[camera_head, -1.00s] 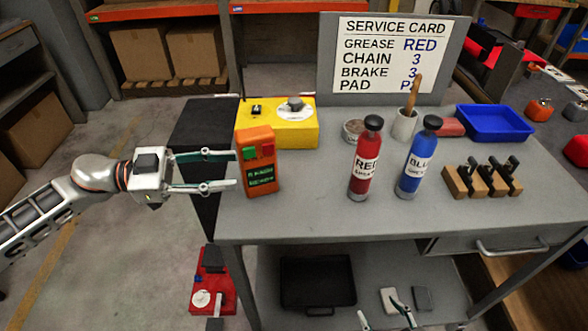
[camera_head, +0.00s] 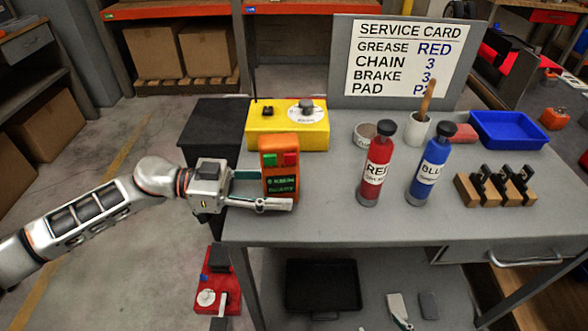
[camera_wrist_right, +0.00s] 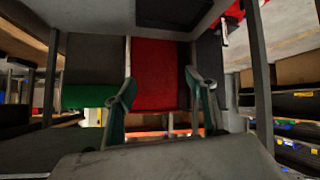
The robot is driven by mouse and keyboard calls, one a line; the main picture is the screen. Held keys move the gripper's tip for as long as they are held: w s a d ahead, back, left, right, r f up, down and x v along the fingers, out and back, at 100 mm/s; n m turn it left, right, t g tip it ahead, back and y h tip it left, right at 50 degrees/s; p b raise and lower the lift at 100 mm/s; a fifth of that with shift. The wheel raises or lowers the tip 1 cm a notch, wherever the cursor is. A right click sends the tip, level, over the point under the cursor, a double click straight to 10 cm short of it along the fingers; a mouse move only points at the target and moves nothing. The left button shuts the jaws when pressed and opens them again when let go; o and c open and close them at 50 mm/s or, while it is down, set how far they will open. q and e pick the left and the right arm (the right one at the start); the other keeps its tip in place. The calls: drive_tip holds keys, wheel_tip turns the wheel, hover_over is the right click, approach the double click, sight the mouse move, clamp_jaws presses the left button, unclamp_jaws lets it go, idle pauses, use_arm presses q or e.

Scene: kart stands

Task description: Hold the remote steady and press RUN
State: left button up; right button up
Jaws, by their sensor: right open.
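The orange remote (camera_head: 280,168) stands upright at the left end of the grey bench, with a green button (camera_head: 269,160) and a red button (camera_head: 290,159) near its top. Its lettering is too small to read. My left gripper (camera_head: 277,190) is around the remote's lower part: one finger passes behind it, the other in front. Its fingers look as widely spaced as before, so it appears open; contact is unclear. My right gripper (camera_wrist_right: 163,100) is open and empty, low by the lower shelf; its fingertips show at the bottom of the head view (camera_head: 385,317).
A yellow box with a knob (camera_head: 287,137) stands behind the remote. A red bottle (camera_head: 375,170) and a blue bottle (camera_head: 428,172) stand to its right. The service card (camera_head: 400,60) is at the back. Bare bench top lies between remote and bottles.

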use_arm(q)
drive_tip(key=shift+d+r+p, duration=0.25)
drive_tip(key=shift+d+p, duration=0.05)
drive_tip(key=shift+d, duration=0.55)
drive_tip(key=shift+d+f, duration=0.2)
drive_tip(key=shift+d, duration=0.1)
use_arm(e)
drive_tip(key=shift+a+r, duration=0.15)
drive_tip(key=shift+r, duration=0.45)
drive_tip(key=shift+f, duration=0.1)
use_arm(q)
drive_tip(key=c, duration=0.9)
use_arm(e)
drive_tip(key=shift+s, duration=0.15)
clamp_jaws()
